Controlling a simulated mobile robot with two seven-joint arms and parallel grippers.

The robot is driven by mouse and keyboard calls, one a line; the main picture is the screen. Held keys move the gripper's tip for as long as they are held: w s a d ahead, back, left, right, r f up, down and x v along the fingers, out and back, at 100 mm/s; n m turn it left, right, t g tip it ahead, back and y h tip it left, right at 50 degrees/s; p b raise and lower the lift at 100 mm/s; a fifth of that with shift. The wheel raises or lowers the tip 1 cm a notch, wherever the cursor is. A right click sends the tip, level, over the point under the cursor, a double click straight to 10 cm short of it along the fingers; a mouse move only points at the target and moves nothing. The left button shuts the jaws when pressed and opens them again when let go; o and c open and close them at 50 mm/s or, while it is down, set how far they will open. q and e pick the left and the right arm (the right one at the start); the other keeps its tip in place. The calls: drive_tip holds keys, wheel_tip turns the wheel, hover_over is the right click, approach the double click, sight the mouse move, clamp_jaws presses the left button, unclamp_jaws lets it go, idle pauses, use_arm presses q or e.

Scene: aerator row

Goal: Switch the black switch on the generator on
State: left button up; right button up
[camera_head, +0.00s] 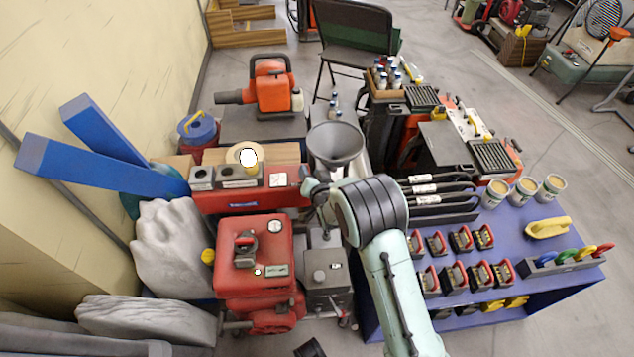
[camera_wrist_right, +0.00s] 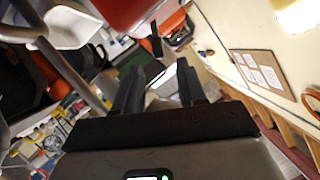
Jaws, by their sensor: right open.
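A red machine with a tank-like top (camera_head: 254,258) stands left of centre in the head view and looks like a generator. A dark cap and handle sit on its top. Behind it is a long red housing (camera_head: 240,199) with grey boxes and a pale square plate. I cannot tell for sure which part is the black switch. My right gripper (camera_head: 312,188) is by the right end of the red housing, mostly hidden by my own wrist. In the right wrist view its two dark fingers (camera_wrist_right: 160,90) are apart with nothing between them. My left gripper is not in view.
A grey funnel (camera_head: 336,143) stands just behind my right wrist. A grey unit (camera_head: 326,270) adjoins the red machine. A blue table (camera_head: 487,225) with cans and small parts is to the right. Grey rock-like sacks (camera_head: 170,245) and blue beams (camera_head: 100,160) crowd the left.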

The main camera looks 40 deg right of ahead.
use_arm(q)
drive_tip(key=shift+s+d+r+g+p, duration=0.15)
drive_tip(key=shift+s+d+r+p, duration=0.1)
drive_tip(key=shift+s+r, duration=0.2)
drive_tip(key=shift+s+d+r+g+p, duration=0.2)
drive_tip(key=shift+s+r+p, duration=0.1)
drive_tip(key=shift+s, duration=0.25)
use_arm(e)
drive_tip(key=v, duration=0.7)
